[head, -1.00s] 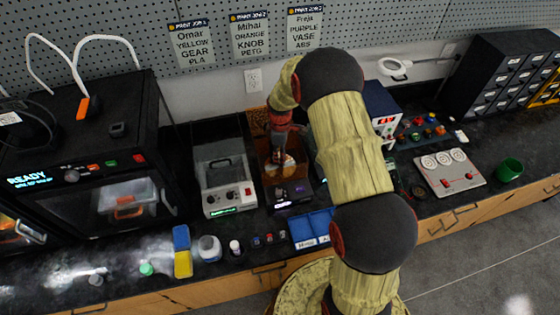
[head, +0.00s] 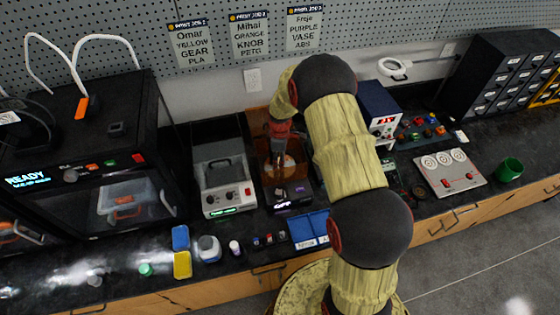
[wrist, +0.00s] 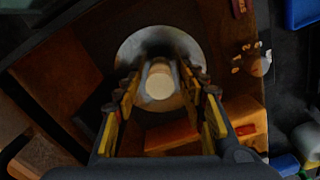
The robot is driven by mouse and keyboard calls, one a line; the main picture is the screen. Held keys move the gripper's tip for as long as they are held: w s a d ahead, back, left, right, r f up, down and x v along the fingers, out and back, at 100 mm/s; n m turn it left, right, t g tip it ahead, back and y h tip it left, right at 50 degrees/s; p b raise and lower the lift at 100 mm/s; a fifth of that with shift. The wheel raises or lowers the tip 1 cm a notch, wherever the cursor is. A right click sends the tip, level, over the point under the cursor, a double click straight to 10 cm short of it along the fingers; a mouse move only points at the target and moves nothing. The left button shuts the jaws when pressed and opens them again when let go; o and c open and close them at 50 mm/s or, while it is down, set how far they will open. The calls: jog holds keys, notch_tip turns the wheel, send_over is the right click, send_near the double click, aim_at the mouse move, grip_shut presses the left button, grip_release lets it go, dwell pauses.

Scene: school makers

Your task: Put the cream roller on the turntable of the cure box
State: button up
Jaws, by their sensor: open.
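The cream roller (wrist: 159,84) shows in the wrist view as a pale round end over the middle of the turntable (wrist: 138,48), a grey metal disc. It looks to be on the disc, between my fingers. My gripper (wrist: 161,92) is open, one finger on each side of the roller; I cannot tell whether either finger touches it. In the head view my gripper (head: 282,146) reaches down into the orange-walled cure box (head: 266,172). The roller is not clear in the head view.
A grey machine (head: 225,172) stands close left of the cure box. Blue bins (head: 312,227) sit in front of it. A blue-and-white device (head: 380,112) stands to the right behind my arm. A large black printer (head: 80,145) fills the left of the bench.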

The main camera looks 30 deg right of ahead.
jog(key=s+a+r+m+t+p, duration=0.1)
jog(key=s+a+r, duration=0.1)
jog(key=r, duration=1)
jog(key=s+a+r+m, duration=0.1)
jog(key=r, duration=1)
jog(key=s+a+r+m+t, duration=0.2)
jog(key=s+a+r+m, duration=0.15)
jog(key=s+r, duration=0.6)
jog(key=s+a+r+m+t, duration=0.1)
jog(key=s+a+r+m, duration=0.1)
jog(key=s, duration=0.7)
jog(key=s+a+r+m+t, duration=0.1)
jog(key=s+a+r+m, duration=0.2)
jog(key=s+r, duration=0.2)
jog(key=s, duration=0.3)
jog(key=shift+s+a+r+m+t, duration=0.15)
jog(key=shift+s+a+m+t, duration=0.15)
jog(key=shift+s+m, duration=0.1)
